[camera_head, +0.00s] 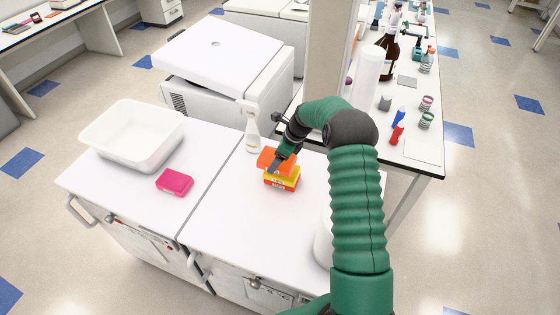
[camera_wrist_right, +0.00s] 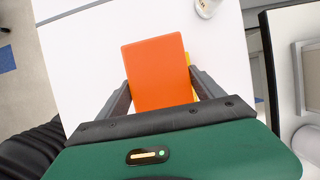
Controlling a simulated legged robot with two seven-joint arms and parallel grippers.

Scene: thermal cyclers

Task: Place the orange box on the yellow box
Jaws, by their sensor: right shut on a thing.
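The orange box (camera_head: 267,157) is between the fingers of my right gripper (camera_head: 276,166), which is shut on it. In the right wrist view the orange box (camera_wrist_right: 156,72) fills the space between the two grey fingers of the right gripper (camera_wrist_right: 160,92). The yellow box (camera_head: 284,180), with a red band low on its side, stands on the white bench directly below the orange box. In the wrist view only a thin yellow strip (camera_wrist_right: 189,66) shows past the orange box's right edge. I cannot tell whether the two boxes touch. My left gripper is in neither view.
A white spray bottle (camera_head: 252,128) stands behind the boxes. A pink box (camera_head: 174,182) and a white tub (camera_head: 103,147) are on the left of the bench. A white round container (camera_head: 323,243) is partly hidden by my arm. The bench in front of the boxes is clear.

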